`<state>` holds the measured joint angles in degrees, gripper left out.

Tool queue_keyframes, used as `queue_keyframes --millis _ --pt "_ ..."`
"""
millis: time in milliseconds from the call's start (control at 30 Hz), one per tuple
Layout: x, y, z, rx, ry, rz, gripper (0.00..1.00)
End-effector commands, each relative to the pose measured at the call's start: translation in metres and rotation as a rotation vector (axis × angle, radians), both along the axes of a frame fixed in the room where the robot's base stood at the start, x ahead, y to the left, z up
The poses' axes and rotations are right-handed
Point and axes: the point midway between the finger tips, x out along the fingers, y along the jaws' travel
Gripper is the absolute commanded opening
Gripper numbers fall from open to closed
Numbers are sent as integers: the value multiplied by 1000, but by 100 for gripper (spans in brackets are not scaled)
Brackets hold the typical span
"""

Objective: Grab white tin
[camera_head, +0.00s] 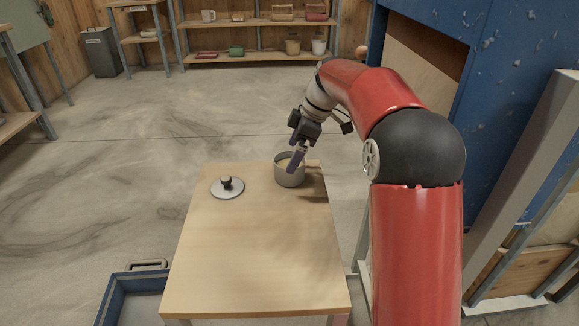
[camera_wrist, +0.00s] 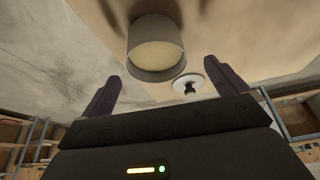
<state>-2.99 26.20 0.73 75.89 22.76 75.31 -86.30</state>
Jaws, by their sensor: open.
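A light grey, open-topped tin (camera_head: 289,172) stands upright near the far right edge of the wooden table, with something pale yellow inside it. It also shows in the wrist view (camera_wrist: 155,62), lying between the directions of my two fingers but beyond their tips. My gripper (camera_head: 296,160) is open and empty, with its dark fingers at the tin's upper right side in the head view. In the wrist view the fingers (camera_wrist: 163,80) are spread wide. Whether a finger touches the tin I cannot tell.
A round lid with a black knob (camera_head: 227,187) lies on the table (camera_head: 245,265) left of the tin. The table's front is clear. A blue crate (camera_head: 122,290) is at the lower left. A blue machine (camera_head: 500,80) stands at right. Shelves (camera_head: 255,57) with containers are at the back.

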Motion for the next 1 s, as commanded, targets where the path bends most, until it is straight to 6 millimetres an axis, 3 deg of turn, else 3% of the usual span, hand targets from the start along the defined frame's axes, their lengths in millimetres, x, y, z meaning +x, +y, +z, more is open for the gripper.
queue_keyframes --millis 400,733,1000 --pt "6 17 -54 -2 4 -1 98" --pt "6 19 -60 -2 0 -3 98" --pt "6 19 -60 -2 0 -3 63"
